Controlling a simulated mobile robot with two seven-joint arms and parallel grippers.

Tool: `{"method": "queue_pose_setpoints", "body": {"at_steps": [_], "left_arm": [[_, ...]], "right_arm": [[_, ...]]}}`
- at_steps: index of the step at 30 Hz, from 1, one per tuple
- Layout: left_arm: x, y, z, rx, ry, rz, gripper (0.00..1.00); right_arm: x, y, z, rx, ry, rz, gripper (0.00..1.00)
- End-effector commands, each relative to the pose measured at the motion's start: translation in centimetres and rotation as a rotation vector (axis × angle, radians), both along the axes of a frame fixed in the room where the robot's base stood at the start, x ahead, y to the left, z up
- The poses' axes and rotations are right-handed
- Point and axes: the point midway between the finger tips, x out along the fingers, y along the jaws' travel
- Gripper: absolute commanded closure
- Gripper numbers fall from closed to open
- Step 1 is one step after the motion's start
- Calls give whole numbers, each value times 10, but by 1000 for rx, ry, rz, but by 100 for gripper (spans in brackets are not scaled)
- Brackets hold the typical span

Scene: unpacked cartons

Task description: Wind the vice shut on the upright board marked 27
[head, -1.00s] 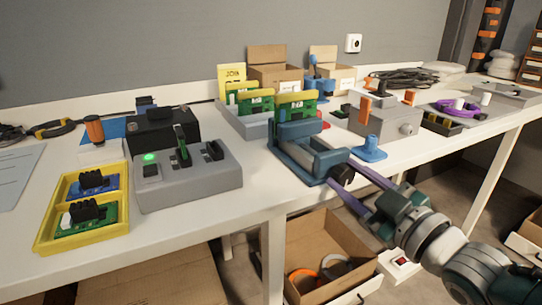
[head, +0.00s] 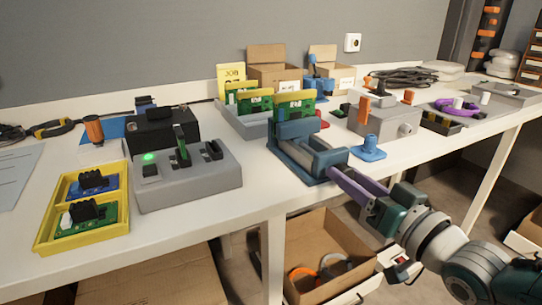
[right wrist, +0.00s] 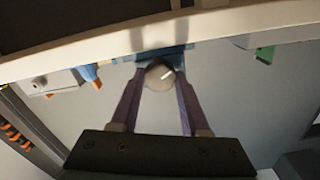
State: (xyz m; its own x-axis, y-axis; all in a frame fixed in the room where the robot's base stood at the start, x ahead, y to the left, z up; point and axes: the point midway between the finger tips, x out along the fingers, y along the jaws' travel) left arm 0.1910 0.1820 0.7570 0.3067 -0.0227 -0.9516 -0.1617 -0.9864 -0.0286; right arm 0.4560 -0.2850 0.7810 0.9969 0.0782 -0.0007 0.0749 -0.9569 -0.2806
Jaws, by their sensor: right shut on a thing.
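The blue-grey vice (head: 322,160) stands at the front edge of the white bench. A green upright board with a yellow top edge (head: 294,105) rises at its back jaw; its marking is too small to read surely, and I cannot tell whether the jaws touch it. My right gripper (head: 338,176) comes from the lower right with purple fingers at the front of the vice. In the right wrist view the fingers are shut on the round grey knob (right wrist: 160,75), which has a white mark. In the head view the fingers mostly hide the knob. My left gripper is not in view.
A blue peg-like piece (head: 369,149) stands close right of the vice. A grey tray (head: 252,127) with another green board is behind left. A grey box with a green light (head: 190,183) and a yellow tray (head: 85,243) are left. An open carton (head: 330,250) sits below the bench.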

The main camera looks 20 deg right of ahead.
Motion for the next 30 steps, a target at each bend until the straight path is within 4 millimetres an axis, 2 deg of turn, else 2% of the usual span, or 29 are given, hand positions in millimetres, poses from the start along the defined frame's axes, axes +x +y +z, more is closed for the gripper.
{"method": "queue_pose_setpoints", "body": {"at_steps": [12,27,28,30], "left_arm": [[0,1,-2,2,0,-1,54],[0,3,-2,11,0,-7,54],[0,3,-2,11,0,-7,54],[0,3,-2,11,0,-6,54]], "right_arm": [[0,-1,1,169,10,1,100],[0,-1,1,188,10,1,100],[0,-1,1,188,10,1,53],[0,-1,1,188,10,1,45]]}}
